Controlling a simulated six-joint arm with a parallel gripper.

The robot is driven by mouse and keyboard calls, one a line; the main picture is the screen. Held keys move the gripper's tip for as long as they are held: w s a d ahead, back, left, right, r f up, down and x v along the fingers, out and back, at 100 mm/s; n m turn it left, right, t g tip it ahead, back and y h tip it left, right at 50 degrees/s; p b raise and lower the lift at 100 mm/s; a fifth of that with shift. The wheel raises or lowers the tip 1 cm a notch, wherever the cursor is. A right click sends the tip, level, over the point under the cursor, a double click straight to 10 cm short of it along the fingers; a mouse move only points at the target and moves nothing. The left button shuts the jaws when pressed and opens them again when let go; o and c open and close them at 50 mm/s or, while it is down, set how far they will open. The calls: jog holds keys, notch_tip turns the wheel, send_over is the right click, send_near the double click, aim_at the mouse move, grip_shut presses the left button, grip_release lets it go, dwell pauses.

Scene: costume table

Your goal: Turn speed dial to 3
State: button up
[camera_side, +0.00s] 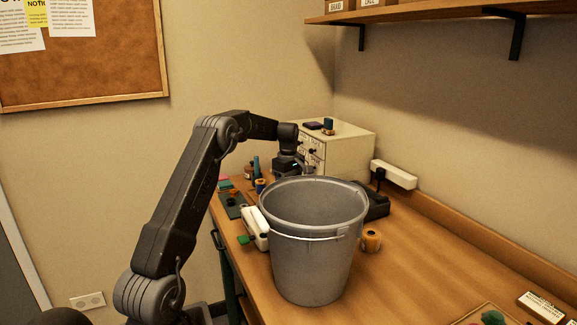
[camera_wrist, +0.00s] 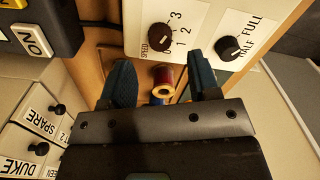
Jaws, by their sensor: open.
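The speed dial (camera_wrist: 160,37) is a round black knob on a white panel marked SPEED, with numbers around it; 1, 2 and 3 are readable. I cannot tell which number it points to. In the wrist view my gripper (camera_wrist: 161,78) has its two fingers spread apart, with the dial beyond and between the tips, not gripped. In the side view my gripper (camera_side: 288,168) hangs behind the grey bucket, in front of the white drawer cabinet. The dial does not show in the side view.
A second black knob (camera_wrist: 228,48), marked HALF and FULL, sits right of the dial.

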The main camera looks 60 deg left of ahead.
notch_tip(320, 180, up, 9)
jog(key=shift+f, duration=0.1)
dwell(0.4)
jog(key=s+d+r+m+t, duration=0.1)
jog(key=s+d+r+m, duration=0.2)
jog(key=d, duration=0.6)
jog(key=d+r+m+t+y, duration=0.1)
jog(key=d+r+m, duration=0.25)
jog(key=d, duration=0.55)
jog(key=s+d+r+m+t, duration=0.1)
jog(key=s+d+r+m, duration=0.15)
jog(key=d+m, duration=0.4)
jog(key=s+d+f+m+t, duration=0.1)
jog(key=s+d+f+m, duration=0.1)
jog(key=s+d, duration=0.3)
jog(key=s+d+f+m, duration=0.2)
jog(key=s+d+m, duration=0.2)
jog(key=s+d, duration=0.2)
jog(key=s+d+f+m+t+h, duration=0.1)
jog(key=s+d+f+m, duration=0.1)
jog(key=s+d, duration=0.3)
jog(key=shift+s+d+f+m+t, duration=0.3)
jog(key=shift+d+f+m, duration=0.05)
jog(key=shift+d+m, duration=0.15)
